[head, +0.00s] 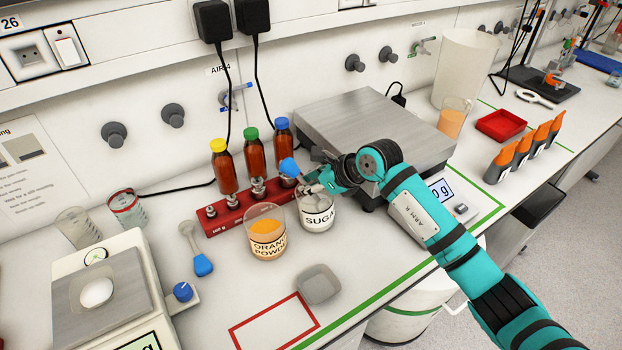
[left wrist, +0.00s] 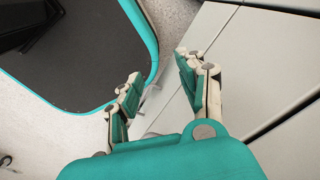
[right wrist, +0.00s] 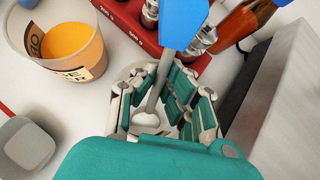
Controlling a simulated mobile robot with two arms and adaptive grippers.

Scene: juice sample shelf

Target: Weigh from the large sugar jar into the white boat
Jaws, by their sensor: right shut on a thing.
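The sugar jar (head: 317,218), a clear beaker labelled SUGAR with white contents, stands on the bench right of the orange powder beaker. My right gripper (head: 322,180) is just above it, shut on a blue-handled spoon (head: 288,167). In the right wrist view the spoon's blue handle (right wrist: 184,22) rises from between the fingers, and its pale end points down at the jar; whether it touches the sugar is unclear. A small round white dish, likely the white boat (head: 97,292), sits on the left balance (head: 70,325). My left gripper (left wrist: 158,82) is open and empty, away from the bench.
The orange powder beaker (head: 266,240) is close beside the jar. A red rack (head: 235,214) with weights and bottles stands behind. A grey square boat (head: 318,284) and another blue spoon (head: 203,265) are on the bench. A large scale (head: 365,125) is behind my right arm.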

